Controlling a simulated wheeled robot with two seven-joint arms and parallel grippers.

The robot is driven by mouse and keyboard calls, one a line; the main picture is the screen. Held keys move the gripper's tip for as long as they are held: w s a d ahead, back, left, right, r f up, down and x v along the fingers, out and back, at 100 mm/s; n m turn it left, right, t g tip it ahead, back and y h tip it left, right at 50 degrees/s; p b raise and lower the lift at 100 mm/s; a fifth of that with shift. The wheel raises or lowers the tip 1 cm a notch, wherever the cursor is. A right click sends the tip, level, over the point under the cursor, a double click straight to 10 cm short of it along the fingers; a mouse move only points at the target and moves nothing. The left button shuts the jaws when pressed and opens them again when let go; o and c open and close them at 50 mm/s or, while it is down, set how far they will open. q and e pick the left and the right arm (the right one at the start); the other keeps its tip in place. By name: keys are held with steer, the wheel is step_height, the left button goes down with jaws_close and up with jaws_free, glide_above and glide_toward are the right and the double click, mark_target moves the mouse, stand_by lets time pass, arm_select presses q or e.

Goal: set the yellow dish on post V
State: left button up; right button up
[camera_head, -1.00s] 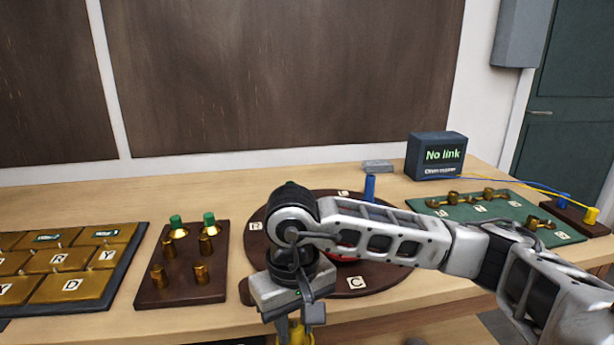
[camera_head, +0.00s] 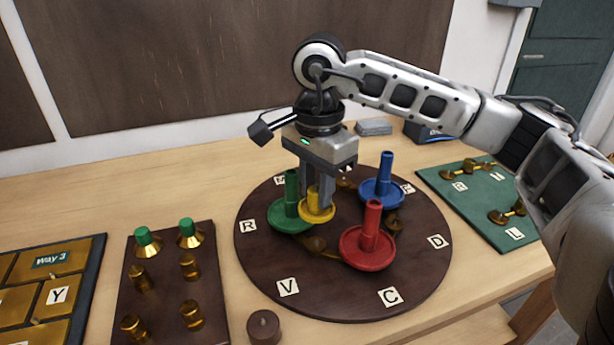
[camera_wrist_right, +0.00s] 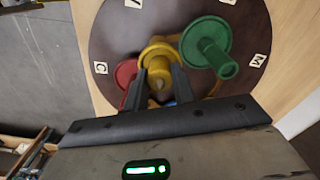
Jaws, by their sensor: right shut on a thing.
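The yellow dish (camera_head: 317,214) is between the fingers of my right gripper (camera_head: 318,190), which is shut on its stem over the round brown board. The dish also shows between the fingers in the right wrist view (camera_wrist_right: 158,50). The V label (camera_head: 288,287) lies at the board's front left. A brass piece (camera_head: 313,244) shows on the board between this label and the dish; I cannot tell whether it is post V. I cannot tell whether the dish touches anything beneath it. My left gripper is not in view.
On the round board (camera_head: 300,303), the green dish (camera_head: 288,219) stands close left of the yellow one, the red dish (camera_head: 367,246) front right, the blue dish (camera_head: 382,192) behind right. A block with brass posts (camera_head: 165,262) and a small brown knob (camera_head: 263,327) are nearby.

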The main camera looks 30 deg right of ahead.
mark_target(316, 240)
steer(key=shift+s+f+b, duration=0.2)
steer(key=shift+f+b, duration=0.2)
steer(key=shift+f, duration=0.25)
step_height(316, 240, down, 4)
steer(key=shift+r+b, duration=0.1)
steer(key=shift+b, duration=1.1)
steer(key=shift+f+b, duration=0.4)
steer(key=shift+f, duration=0.35)
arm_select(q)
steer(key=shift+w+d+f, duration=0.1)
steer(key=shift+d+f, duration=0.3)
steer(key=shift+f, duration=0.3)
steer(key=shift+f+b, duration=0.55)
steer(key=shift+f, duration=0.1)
arm_select(e)
steer(key=shift+f, duration=0.6)
steer(key=o, duration=1.1)
steer(key=shift+c, duration=0.2)
